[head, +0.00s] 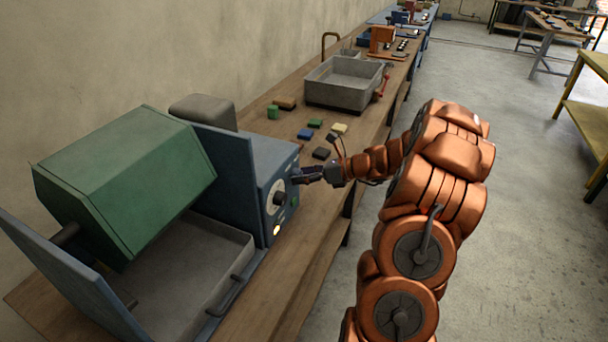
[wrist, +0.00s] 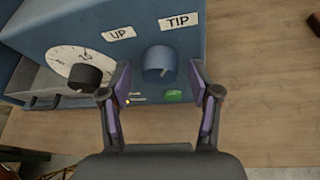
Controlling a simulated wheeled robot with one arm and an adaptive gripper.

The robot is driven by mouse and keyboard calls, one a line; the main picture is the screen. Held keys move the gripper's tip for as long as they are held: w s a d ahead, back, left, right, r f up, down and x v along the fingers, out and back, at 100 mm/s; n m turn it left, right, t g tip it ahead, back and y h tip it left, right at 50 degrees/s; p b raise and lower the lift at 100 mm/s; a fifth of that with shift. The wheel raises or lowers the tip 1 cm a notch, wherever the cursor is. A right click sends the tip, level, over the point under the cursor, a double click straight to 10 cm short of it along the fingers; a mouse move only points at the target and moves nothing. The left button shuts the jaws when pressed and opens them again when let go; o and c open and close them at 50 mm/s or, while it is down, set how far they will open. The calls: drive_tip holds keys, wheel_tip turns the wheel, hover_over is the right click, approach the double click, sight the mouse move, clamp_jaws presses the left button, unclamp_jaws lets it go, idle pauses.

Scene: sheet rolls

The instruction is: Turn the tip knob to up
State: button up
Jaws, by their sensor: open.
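The tip knob (wrist: 158,64) is a round blue knob on the blue control box (wrist: 215,30), just below the TIP label (wrist: 178,21). The UP label (wrist: 118,33) is to its upper left. I cannot make out which way the knob points. My gripper (wrist: 160,82) is open, its two purple-padded fingers on either side of the knob with gaps showing. Whether the fingertips reach the knob's depth is unclear. In the head view my gripper (head: 308,175) is at the box's face (head: 279,180) and hides the knob.
A white dial with a black knob (wrist: 83,76), a green button (wrist: 173,96) and a small yellow lamp (wrist: 127,101) sit close by. The green drum (head: 130,180) hangs over a grey tray. Several small blocks and a grey bin (head: 340,95) are further along the bench.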

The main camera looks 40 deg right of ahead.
drive_tip(key=c, duration=1.1)
drive_tip(key=shift+c, duration=0.2)
